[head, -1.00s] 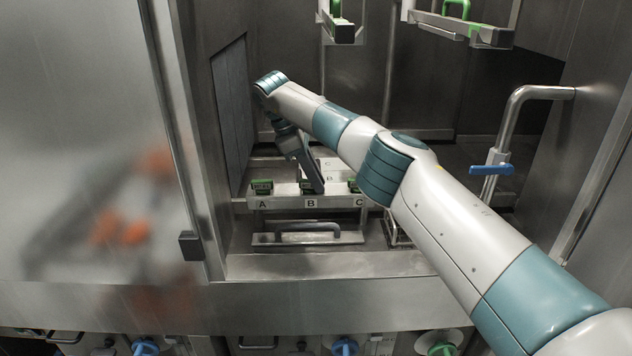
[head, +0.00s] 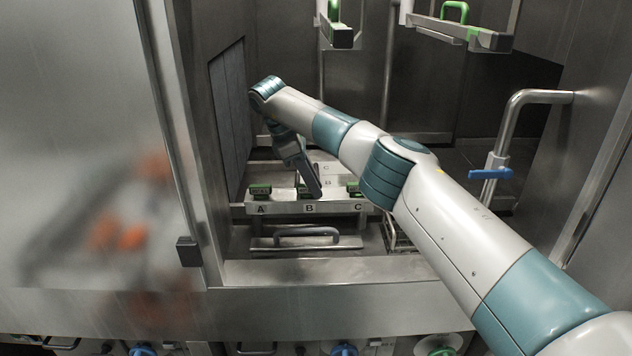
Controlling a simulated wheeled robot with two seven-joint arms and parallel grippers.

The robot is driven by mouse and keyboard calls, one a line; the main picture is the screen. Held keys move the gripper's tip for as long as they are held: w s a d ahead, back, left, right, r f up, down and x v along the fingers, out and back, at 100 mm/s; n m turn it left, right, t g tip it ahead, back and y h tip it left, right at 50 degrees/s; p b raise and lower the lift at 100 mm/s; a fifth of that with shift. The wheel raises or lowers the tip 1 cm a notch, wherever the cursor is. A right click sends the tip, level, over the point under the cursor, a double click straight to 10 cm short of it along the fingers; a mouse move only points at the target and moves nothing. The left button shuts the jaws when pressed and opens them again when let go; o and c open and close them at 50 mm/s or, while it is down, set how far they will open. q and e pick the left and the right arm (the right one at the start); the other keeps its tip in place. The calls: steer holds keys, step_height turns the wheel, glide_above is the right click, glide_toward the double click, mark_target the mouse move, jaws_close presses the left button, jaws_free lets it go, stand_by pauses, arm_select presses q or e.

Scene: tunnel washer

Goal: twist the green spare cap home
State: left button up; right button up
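Three dark holders with green tops stand on a pale rack (head: 284,208) marked A, B and C inside the washer chamber. A green piece shows at A (head: 260,190), another at B (head: 303,191) and another at C (head: 353,187). I cannot tell which is the spare cap. My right gripper (head: 313,188) points down at position B, in front of the green piece there and partly hiding it. Its fingers overlap in this view, so I cannot tell whether they are open or touch the piece. My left gripper is not in view.
A flat lid with a grey handle (head: 306,232) lies in front of the rack. Rails with green handles (head: 454,12) hang above. A bent pipe with a blue lever (head: 491,174) stands on the right. A steel door panel (head: 80,120) fills the left.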

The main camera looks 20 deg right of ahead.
steer(key=shift+w+p+v, duration=0.25)
steer(key=shift+p+v, duration=0.8)
steer(key=shift+v, duration=0.3)
steer(key=shift+o, duration=0.9)
steer(key=shift+s+a+r+p, duration=0.1)
steer(key=shift+a+r+p, duration=0.25)
steer(key=shift+r, duration=0.25)
steer(key=shift+s+a+r+p, duration=0.15)
steer(key=shift+a+r+p, duration=0.1)
steer(key=shift+a+r, duration=0.25)
steer(key=shift+d+r, duration=0.2)
steer(key=shift+r, duration=0.1)
steer(key=shift+w+d+p, duration=0.15)
steer(key=shift+d+p, duration=0.2)
steer(key=shift+d, duration=0.35)
steer(key=shift+a, duration=0.15)
